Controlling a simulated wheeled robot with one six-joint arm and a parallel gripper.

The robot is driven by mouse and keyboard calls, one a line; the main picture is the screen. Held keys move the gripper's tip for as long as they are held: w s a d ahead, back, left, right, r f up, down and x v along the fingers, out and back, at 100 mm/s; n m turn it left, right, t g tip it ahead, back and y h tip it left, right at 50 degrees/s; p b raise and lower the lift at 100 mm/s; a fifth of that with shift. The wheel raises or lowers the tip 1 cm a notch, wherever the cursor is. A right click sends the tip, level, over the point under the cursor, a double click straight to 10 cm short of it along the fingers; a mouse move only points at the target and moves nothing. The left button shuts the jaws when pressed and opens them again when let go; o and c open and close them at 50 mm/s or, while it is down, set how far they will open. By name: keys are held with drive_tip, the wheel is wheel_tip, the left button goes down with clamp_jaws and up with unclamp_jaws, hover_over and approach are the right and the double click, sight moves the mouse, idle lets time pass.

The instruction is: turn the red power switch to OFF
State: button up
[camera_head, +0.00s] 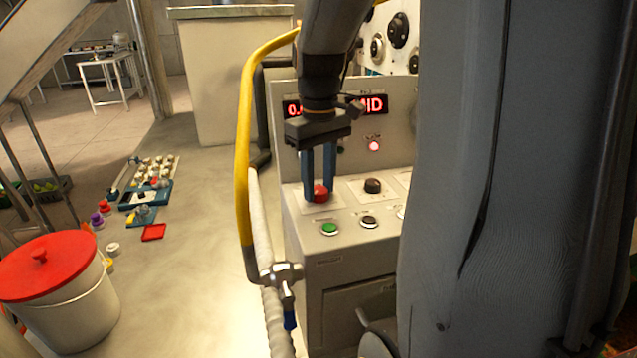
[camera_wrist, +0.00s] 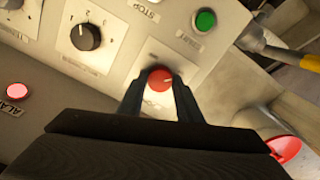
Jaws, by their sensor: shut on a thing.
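The red power switch (camera_head: 320,192) is a round red knob on the sloped top of the grey control panel (camera_head: 335,277), at its left. It also shows in the wrist view (camera_wrist: 159,79), with a pale pointer mark on its face. My gripper (camera_head: 320,190) points down onto the knob, with one blue finger on each side of it. In the wrist view the two dark fingers (camera_wrist: 160,92) close on the knob's sides. The labels around the knob are too small and blurred to read, so its setting cannot be told.
A black selector knob (camera_head: 373,186) sits right of the switch. A green button (camera_head: 329,229) and a dark button (camera_head: 369,221) lie in front. A red lamp (camera_head: 374,146) glows below the red display. A yellow pipe (camera_head: 243,150) stands close on the left.

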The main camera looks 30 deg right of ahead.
drive_tip(key=shift+r, duration=0.1)
drive_tip(key=n+p, duration=0.3)
drive_tip(key=shift+s+n, duration=0.1)
drive_tip(key=shift+n, duration=0.3)
drive_tip(key=n+p, duration=0.4)
drive_tip(key=n, duration=0.1)
drive_tip(key=n+p, duration=0.3)
drive_tip(key=n, duration=0.2)
drive_tip(key=shift+n+p, duration=1)
drive_tip(key=shift+n, duration=1)
drive_tip(key=o, duration=1)
drive_tip(key=shift+o, duration=0.2)
